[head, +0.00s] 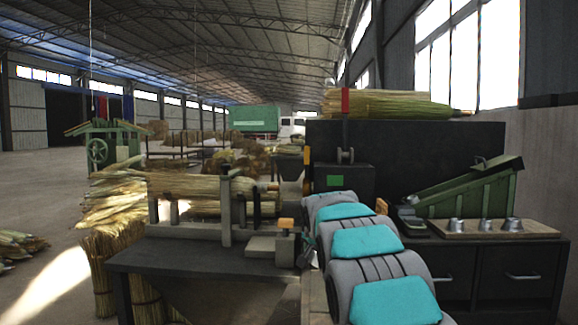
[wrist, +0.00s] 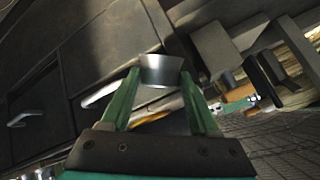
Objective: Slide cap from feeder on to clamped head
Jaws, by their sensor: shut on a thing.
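My gripper (wrist: 161,82) has green fingers and is shut on a metal cap (wrist: 163,66), a short silver cup held between the fingertips in the wrist view. In the head view my own arm covers most of the gripper, and the cap is not clear there. The clamped head (head: 210,186) is a straw bundle lying level in the clamp (head: 226,210), left of my arm. Its straw (wrist: 298,88) also shows at the right of the wrist view, apart from the cap. The feeder (head: 468,190) is a green sloped chute on the right-hand cabinet.
Several metal cones stand on a wooden board (head: 440,228) in front of the feeder. The clamp stands on a dark bench (head: 190,257). A tall dark panel (head: 430,145) rises behind, with a straw bundle (head: 390,103) on top. Loose straw lies left of the bench.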

